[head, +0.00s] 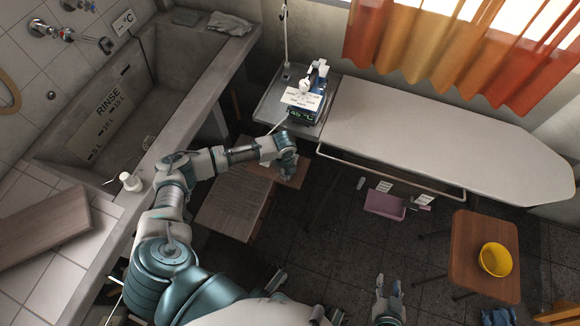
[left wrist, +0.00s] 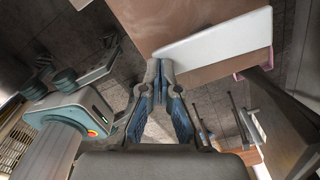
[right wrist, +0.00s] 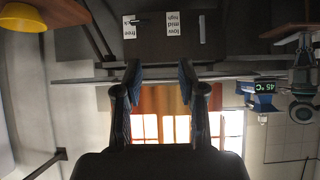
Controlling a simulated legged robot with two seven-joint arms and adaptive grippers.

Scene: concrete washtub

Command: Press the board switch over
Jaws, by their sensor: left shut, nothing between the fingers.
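The ironing board (head: 440,140) runs along the wall below the curtain. Hanging under its front edge are white label cards (head: 384,186). In the right wrist view, upside down, a "low mid high" card (right wrist: 173,24) and a "free" card (right wrist: 129,27) sit on a dark panel, with a small dark lever (right wrist: 144,21) beside the "free" card. I cannot tell which part is the board switch. My left gripper (head: 288,168) is shut and empty, left of the cards and below the board's left end; its fingertips meet in the left wrist view (left wrist: 160,68). My right gripper (right wrist: 160,70) is open and empty, below the cards.
A pink tray (head: 384,205) is under the board. A blue device with a "45 °C" display (head: 302,114) stands at the board's left end. A wooden stool (head: 470,273) holds a yellow bowl (head: 495,259). The concrete washtub (head: 165,65) is at left.

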